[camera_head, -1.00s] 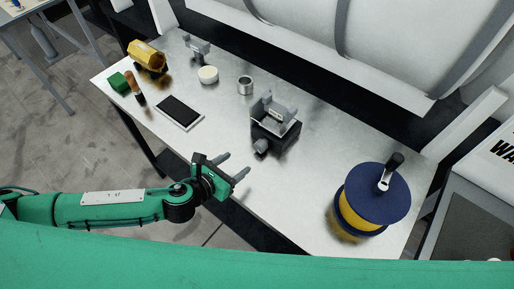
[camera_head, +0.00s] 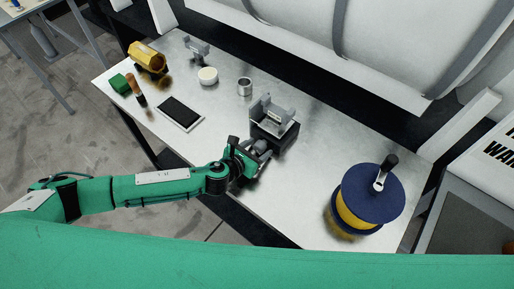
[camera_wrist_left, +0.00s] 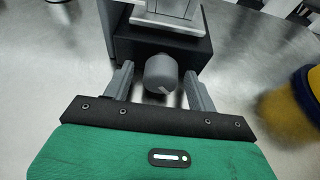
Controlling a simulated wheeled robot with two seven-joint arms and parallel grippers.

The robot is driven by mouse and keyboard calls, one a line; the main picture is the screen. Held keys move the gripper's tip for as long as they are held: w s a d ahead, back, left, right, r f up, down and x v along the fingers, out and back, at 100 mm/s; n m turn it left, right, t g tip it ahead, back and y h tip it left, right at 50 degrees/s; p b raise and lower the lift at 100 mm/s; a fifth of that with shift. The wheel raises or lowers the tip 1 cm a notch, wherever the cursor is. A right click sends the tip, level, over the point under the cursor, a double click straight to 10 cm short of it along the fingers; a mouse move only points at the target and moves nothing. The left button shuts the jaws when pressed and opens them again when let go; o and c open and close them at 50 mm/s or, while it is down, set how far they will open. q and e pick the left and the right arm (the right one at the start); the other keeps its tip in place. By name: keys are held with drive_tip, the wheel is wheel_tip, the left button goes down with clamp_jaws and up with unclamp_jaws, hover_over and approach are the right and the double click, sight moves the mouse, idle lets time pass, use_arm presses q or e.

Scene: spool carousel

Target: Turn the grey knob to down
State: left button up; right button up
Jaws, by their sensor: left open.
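The grey knob (camera_wrist_left: 161,75) sticks out of the front of a dark box (camera_wrist_left: 205,50) in the left wrist view. A pale mark shows low on the right of its face. My left gripper (camera_wrist_left: 160,88) is open, with one finger on each side of the knob and a gap visible on both sides. In the head view the left gripper (camera_head: 262,150) is at the front of the dark box (camera_head: 276,136), and it mostly hides the knob there. A grey cradle-like fixture (camera_head: 272,112) sits on top of the box. My right gripper is not in view.
A blue spool (camera_head: 370,195) with yellow winding and a crank stands at the table's right end. A tablet (camera_head: 180,113), a metal ring (camera_head: 245,86), a white disc (camera_head: 208,75) and a green block (camera_head: 121,83) lie to the left. The table (camera_head: 310,190) is bare between box and spool.

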use_arm(q)
drive_tip(key=c, duration=1)
drive_tip(key=shift+n+g+h, duration=0.4)
drive_tip(key=shift+n+h, duration=0.3)
drive_tip(key=shift+n, duration=0.3)
drive_tip(key=o, duration=1)
drive_tip(key=shift+s+a, duration=0.1)
drive_tip(key=shift+a, duration=0.05)
drive_tip(key=b+v, duration=0.3)
drive_tip(key=v, duration=0.9)
drive_tip(key=shift+s+f, duration=0.1)
drive_tip(key=shift+v, duration=0.75)
